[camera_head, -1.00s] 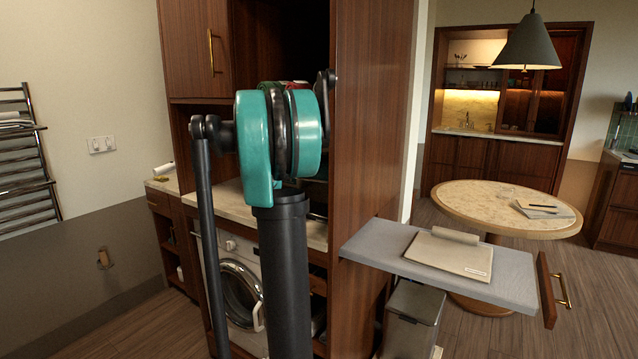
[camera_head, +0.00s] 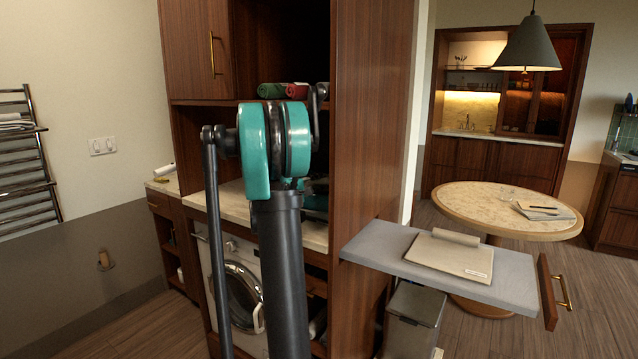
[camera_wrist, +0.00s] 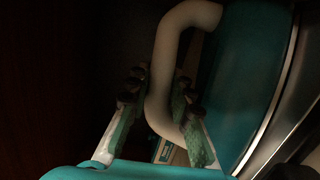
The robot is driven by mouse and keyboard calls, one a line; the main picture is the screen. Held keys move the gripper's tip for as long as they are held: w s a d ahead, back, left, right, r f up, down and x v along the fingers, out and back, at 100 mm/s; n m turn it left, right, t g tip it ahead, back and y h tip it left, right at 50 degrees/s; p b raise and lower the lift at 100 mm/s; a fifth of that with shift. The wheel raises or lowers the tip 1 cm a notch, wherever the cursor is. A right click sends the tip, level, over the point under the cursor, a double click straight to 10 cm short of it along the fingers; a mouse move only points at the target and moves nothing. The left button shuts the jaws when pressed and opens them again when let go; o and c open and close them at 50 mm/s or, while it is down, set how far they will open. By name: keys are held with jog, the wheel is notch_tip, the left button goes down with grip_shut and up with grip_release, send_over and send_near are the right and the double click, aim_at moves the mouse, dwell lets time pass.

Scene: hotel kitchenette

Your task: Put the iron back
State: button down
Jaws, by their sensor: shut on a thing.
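In the wrist view, the iron (camera_wrist: 240,75) has a teal body, a silver edge along its right side and a cream curved handle (camera_wrist: 163,75). My gripper (camera_wrist: 158,95) is shut on the handle, with one finger on each side of it. The iron lies close against the camera, and its far end is out of the frame. In the head view, my arm stands in front of the open wooden cabinet and hides the gripper and most of what it holds.
Rolled towels (camera_head: 285,90) lie on the cabinet's upper shelf. A pale counter (camera_head: 235,200) sits above a washing machine (camera_head: 240,290). A tall wooden panel (camera_head: 370,120) bounds the cabinet's right side. A grey ironing board (camera_head: 510,270) with a folded cloth (camera_head: 450,255) juts out right.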

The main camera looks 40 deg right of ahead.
jog(key=c, duration=1.3)
grip_release()
jog(key=shift+f, duration=0.1)
jog(key=shift+c, duration=0.2)
jog(key=shift+a, duration=0.1)
jog(key=v, duration=1.2)
